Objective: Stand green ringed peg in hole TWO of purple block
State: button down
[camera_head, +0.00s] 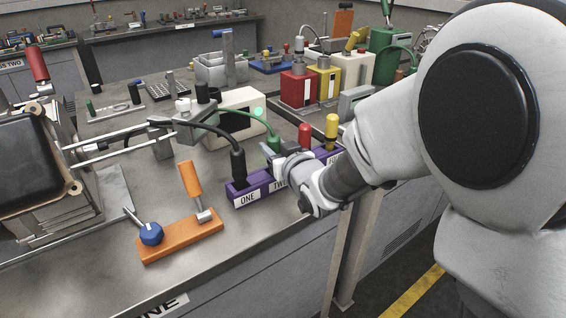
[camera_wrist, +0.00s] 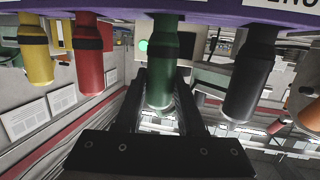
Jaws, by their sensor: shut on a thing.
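The purple block (camera_head: 246,198) lies on the workbench, with labels ONE and TWO showing on its front. It also shows along the top of the wrist view (camera_wrist: 215,14), where the scene looks upside down. My gripper (camera_head: 281,158) is shut on the green ringed peg (camera_wrist: 161,78), above the TWO part of the block. In the head view the green peg's top (camera_head: 272,144) shows beside my fingers. The peg looks upright and in line with its neighbours. Its foot meets the block's edge in the wrist view; hole TWO is hidden, so I cannot tell how deep it sits.
A black peg (camera_head: 238,165) stands at ONE, left of the green peg. Red (camera_head: 305,134) and yellow (camera_head: 331,128) pegs stand to its right. A green cable arches behind. An orange base (camera_head: 180,236) with a handle lies at front left. Bare bench lies between it and the block.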

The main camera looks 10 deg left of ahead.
jog(key=shift+c, duration=2.2)
grip_release()
jog(key=shift+s, duration=0.1)
